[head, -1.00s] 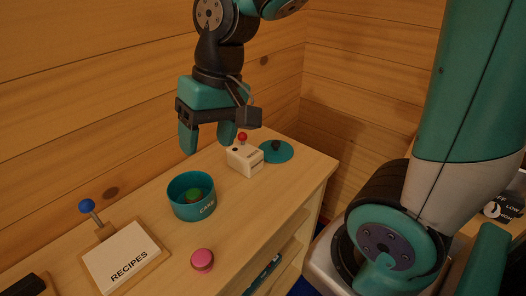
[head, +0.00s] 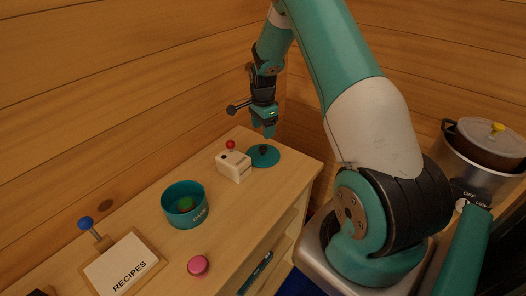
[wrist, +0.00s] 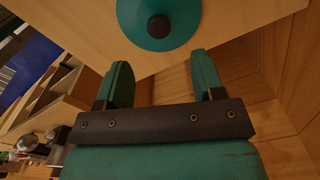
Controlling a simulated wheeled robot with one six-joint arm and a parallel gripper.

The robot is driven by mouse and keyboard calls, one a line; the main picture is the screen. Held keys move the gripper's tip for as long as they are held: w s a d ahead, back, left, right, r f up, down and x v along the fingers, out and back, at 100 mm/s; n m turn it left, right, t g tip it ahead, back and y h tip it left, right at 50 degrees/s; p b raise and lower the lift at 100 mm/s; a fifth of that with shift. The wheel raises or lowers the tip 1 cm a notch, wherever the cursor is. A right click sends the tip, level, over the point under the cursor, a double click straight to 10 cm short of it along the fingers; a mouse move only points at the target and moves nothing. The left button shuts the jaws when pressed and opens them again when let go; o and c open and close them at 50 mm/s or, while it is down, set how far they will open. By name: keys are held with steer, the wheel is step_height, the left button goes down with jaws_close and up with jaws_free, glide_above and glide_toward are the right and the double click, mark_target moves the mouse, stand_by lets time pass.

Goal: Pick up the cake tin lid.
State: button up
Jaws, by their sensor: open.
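The cake tin lid (head: 264,157) is a flat teal disc with a dark knob, lying on the wooden counter near its far right corner. It also shows at the top of the wrist view (wrist: 181,14), its knob just beyond the fingertips and roughly between them. My gripper (head: 269,132) is open and empty, above the lid and apart from it; its two teal fingers show in the wrist view (wrist: 160,75).
A white box with a red knob (head: 234,165) stands close to the lid's left. A pink round thing (head: 198,266) and the recipes board (head: 122,264) with a blue knob lie nearer. Log walls rise behind. A pot (head: 485,145) stands at right.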

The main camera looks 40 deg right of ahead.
mark_target(263, 147)
step_height(263, 147, down, 3)
steer(key=shift+f+p, duration=0.15)
steer(key=shift+p, duration=0.25)
steer(key=shift+f+p, duration=1.5)
steer(key=shift+f, duration=1.2)
steer(key=c, duration=1)
